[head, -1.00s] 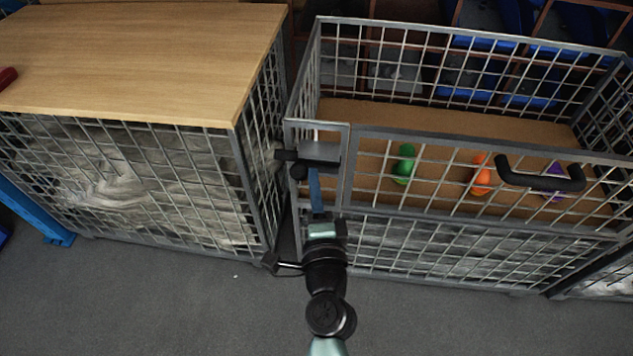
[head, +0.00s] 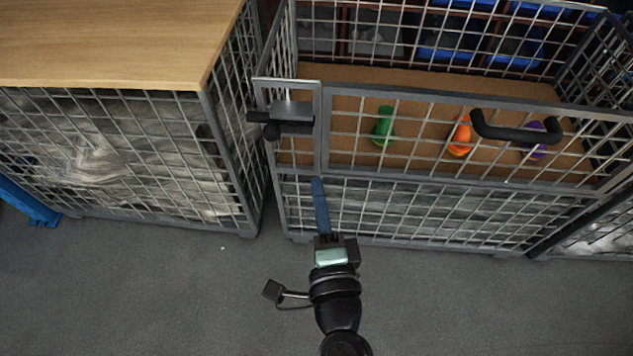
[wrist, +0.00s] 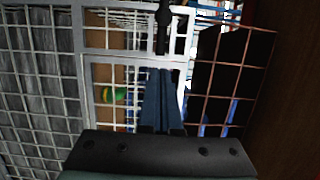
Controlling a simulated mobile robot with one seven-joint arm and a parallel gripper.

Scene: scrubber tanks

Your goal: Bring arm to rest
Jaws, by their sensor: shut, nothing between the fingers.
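My arm rises from the bottom of the head view. My gripper (head: 319,182) has long blue fingers pressed together with nothing between them. It is in front of the mesh cage (head: 420,215), below the dark latch block (head: 290,117) at the cage's left corner. In the wrist view the blue fingers (wrist: 161,72) also lie together, pointing toward the cage's frame and bars. Whether the fingertips touch the mesh cannot be told.
The cage holds a green object (head: 383,126), an orange one (head: 461,137) and a purple one (head: 535,141) on a brown board. A black handle (head: 515,133) sticks out in front. A wood-topped mesh cage (head: 110,45) stands left. The grey floor (head: 150,300) in front is clear.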

